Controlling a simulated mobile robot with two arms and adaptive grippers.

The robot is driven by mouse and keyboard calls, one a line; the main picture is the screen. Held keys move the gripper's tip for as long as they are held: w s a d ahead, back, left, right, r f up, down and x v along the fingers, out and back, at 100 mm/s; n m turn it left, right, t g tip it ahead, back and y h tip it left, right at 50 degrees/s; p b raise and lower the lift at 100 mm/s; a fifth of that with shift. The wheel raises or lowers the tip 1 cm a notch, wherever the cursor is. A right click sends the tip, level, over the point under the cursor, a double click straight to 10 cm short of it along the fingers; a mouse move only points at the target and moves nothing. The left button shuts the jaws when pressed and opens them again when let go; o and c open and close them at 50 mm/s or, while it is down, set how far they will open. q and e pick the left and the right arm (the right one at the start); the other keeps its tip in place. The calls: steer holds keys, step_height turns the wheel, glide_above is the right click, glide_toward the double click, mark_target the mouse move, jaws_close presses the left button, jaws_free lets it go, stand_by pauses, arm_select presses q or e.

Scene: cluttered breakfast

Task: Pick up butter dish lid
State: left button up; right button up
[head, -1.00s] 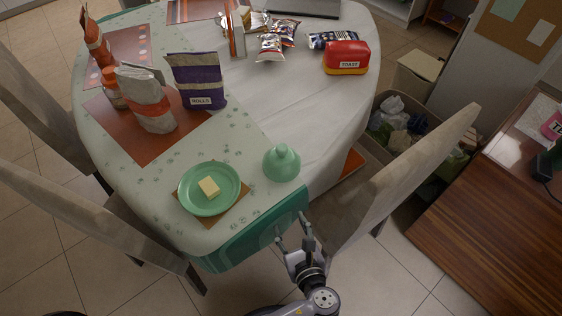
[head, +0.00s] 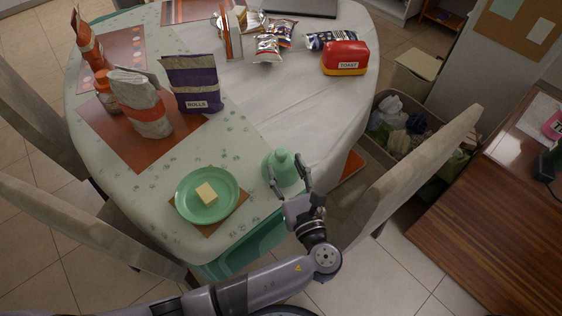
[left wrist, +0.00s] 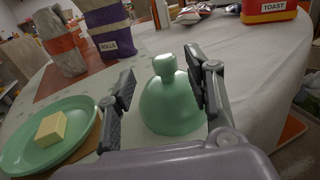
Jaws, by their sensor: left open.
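The butter dish lid (head: 281,166) is a green dome with a round knob. It stands upright on the table near its front edge. In the left wrist view the lid (left wrist: 171,103) shows between my open fingers, the right finger close beside it; I cannot tell whether they touch. My left gripper (head: 290,190) is open at the near side of the lid. The green butter plate (head: 185,206) lies left of the lid with a block of butter (head: 206,194) on it. It also shows in the left wrist view (left wrist: 20,150). My right gripper is not in view.
A rolls bag (head: 193,84), a paper bag (head: 143,103) and bottles stand farther back on the left. A red toast box (head: 345,58) and snack packets (head: 267,48) are at the back. A chair (head: 405,180) stands close on the right. The cloth behind the lid is clear.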

mark_target(283, 159)
arm_select(q)
steer(key=x, duration=0.5)
steer(key=shift+w+d+f+p, duration=0.1)
steer(key=shift+w+f+p, duration=0.2)
steer(key=shift+w+f, duration=0.15)
steer(key=shift+c, duration=0.5)
jaws_close()
